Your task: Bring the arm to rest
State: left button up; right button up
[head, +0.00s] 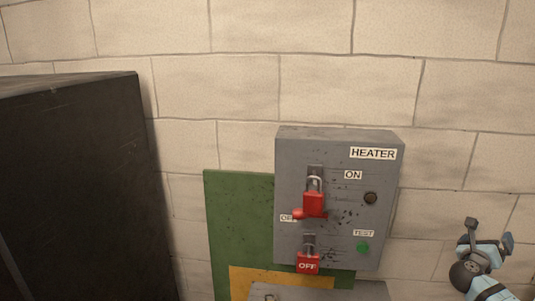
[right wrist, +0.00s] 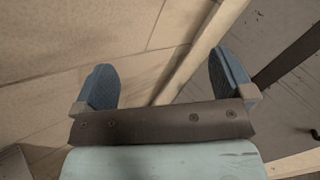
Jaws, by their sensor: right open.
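My right gripper (head: 489,232) is at the lower right of the head view, to the right of the heater box and apart from it. In the right wrist view its two blue fingers (right wrist: 163,84) stand wide apart with nothing between them. My left gripper is not in view.
A dark cabinet (head: 75,180) stands at left. Wall space right of the box is clear.

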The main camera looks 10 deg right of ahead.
jog(key=s+d+r+m+g+h, duration=0.2)
jog(key=s+d+r+g+h, duration=0.1)
jog(key=d+r, duration=0.95)
jog(key=w+a+f+m+t+y, duration=0.45)
jog(key=m+y, duration=0.25)
jog(key=m, duration=0.4)
jog(key=w+a+f+m+t+y, duration=0.3)
jog(key=w+a+m+t+y, duration=0.3)
jog(key=m, duration=0.5)
jog(key=s+a+f+g+y, duration=0.2)
jog(key=s+a+f+y, duration=0.1)
jog(key=a+f, duration=0.8)
jog(key=s+a+f+m+g+y, duration=0.1)
jog(key=s+a+f+y, duration=0.2)
jog(key=s+a+f, duration=0.8)
jog(key=s+a+f+g+y, duration=0.2)
jog(key=s+a+f, duration=0.5)
jog(key=a+f, duration=0.5)
jog(key=s+a+r+m+g+y, duration=0.1)
jog(key=s+a+m, duration=0.1)
jog(key=s+a, duration=1.1)
jog(key=shift+a+r+m+y, duration=0.3)
jog(key=shift+a+m+y, duration=0.1)
jog(key=shift+a, duration=0.8)
jog(key=shift+s, duration=0.1)
